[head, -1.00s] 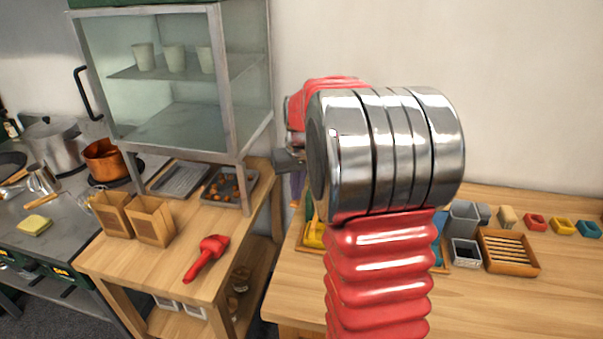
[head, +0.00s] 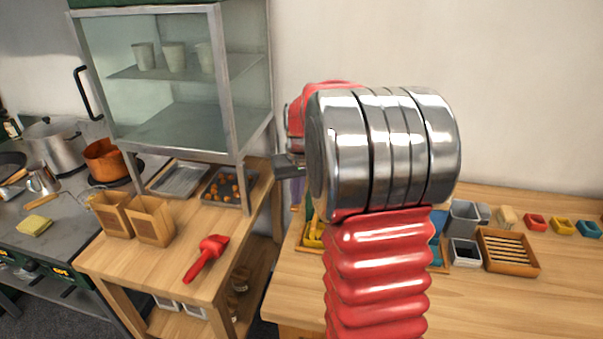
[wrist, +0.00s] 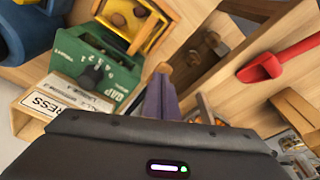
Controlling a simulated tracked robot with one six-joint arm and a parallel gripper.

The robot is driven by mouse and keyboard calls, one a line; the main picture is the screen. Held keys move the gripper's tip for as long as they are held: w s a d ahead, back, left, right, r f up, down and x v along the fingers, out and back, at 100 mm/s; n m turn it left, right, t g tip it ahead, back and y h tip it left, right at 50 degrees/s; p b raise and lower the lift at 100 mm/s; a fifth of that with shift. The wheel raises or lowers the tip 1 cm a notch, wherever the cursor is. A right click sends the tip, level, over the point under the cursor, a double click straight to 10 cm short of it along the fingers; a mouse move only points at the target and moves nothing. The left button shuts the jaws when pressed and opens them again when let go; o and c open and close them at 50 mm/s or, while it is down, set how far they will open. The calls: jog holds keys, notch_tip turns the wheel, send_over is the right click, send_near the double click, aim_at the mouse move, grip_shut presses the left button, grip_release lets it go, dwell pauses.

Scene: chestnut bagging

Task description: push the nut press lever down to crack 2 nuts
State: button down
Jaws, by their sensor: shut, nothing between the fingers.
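My gripper (head: 288,164) shows in the head view as a dark part left of my arm, partly hidden by it; it is shut and empty. In the wrist view its dark body fills the bottom. Just beyond it are a wooden block with a PRESS label (wrist: 47,106) and a green box marked GAP (wrist: 97,62) with a dark knob. A purple piece (wrist: 161,98) stands above the gripper body there; whether it is the lever, or touches the gripper, I cannot tell. In the head view my arm hides most of the press.
A red scoop (head: 207,258) and paper bags (head: 151,221) lie on the left wooden table, by a tray of chestnuts (head: 208,201) under a glass cabinet (head: 241,115). A slatted wooden tray (head: 531,270) and small coloured bins are on the right table, whose front is clear.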

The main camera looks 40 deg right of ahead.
notch_tip(320, 180, up, 8)
jog(key=w, duration=0.1)
jog(key=shift+d+r, duration=0.2)
jog(key=shift+d, duration=0.2)
dwell(0.7)
notch_tip(320, 180, up, 5)
dwell(0.6)
dwell(0.5)
